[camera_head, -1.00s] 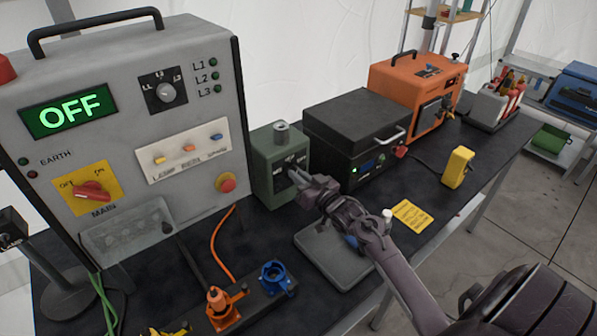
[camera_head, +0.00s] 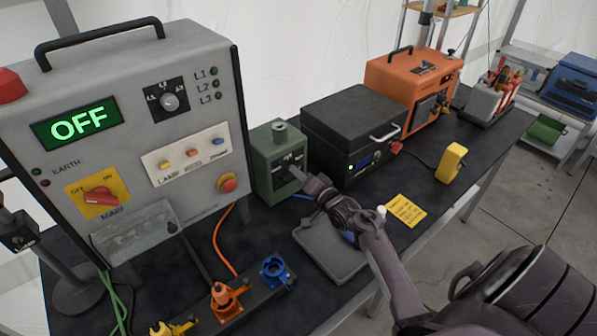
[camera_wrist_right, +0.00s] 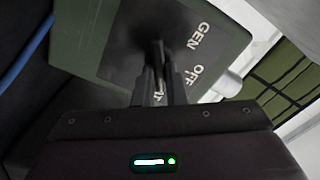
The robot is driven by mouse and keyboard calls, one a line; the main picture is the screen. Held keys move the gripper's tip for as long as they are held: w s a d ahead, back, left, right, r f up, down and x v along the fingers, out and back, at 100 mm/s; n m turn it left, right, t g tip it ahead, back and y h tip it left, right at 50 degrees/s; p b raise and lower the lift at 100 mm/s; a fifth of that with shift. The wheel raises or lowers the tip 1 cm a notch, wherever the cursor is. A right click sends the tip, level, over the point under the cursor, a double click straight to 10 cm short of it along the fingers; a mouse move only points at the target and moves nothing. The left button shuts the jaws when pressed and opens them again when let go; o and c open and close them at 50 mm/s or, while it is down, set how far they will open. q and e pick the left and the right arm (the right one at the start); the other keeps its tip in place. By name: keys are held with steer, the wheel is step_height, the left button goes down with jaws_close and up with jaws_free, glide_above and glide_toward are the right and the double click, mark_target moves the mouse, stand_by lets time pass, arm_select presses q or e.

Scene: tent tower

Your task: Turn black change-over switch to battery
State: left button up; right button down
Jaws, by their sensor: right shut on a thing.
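The black change-over switch sits on the front of a green box (camera_head: 277,150) beside the big grey panel in the head view. In the right wrist view, its black handle (camera_wrist_right: 157,48) stands between my fingertips, in front of a dark plate (camera_wrist_right: 160,42) on the green box. The plate reads GEN and OFF, and a third label is mostly hidden behind the fingers. My right gripper (camera_head: 298,178) is shut on this handle; it also shows in the right wrist view (camera_wrist_right: 157,80). I cannot tell which label the handle points to. My left gripper is out of view.
The grey panel (camera_head: 125,130) reads OFF and has a red main switch (camera_head: 102,196). A black box (camera_head: 352,130) and an orange unit (camera_head: 412,88) stand right of the green box. A yellow meter (camera_head: 453,163) stands at right.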

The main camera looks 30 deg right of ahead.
steer(key=shift+f+m, duration=0.1)
steer(key=shift+m, duration=0.4)
steer(key=c, duration=1.5)
jaws_free()
steer(key=s, duration=0.5)
steer(key=s+b, duration=0.1)
steer(key=s, duration=0.1)
steer(key=shift+s+d, duration=0.3)
steer(key=shift+s, duration=0.1)
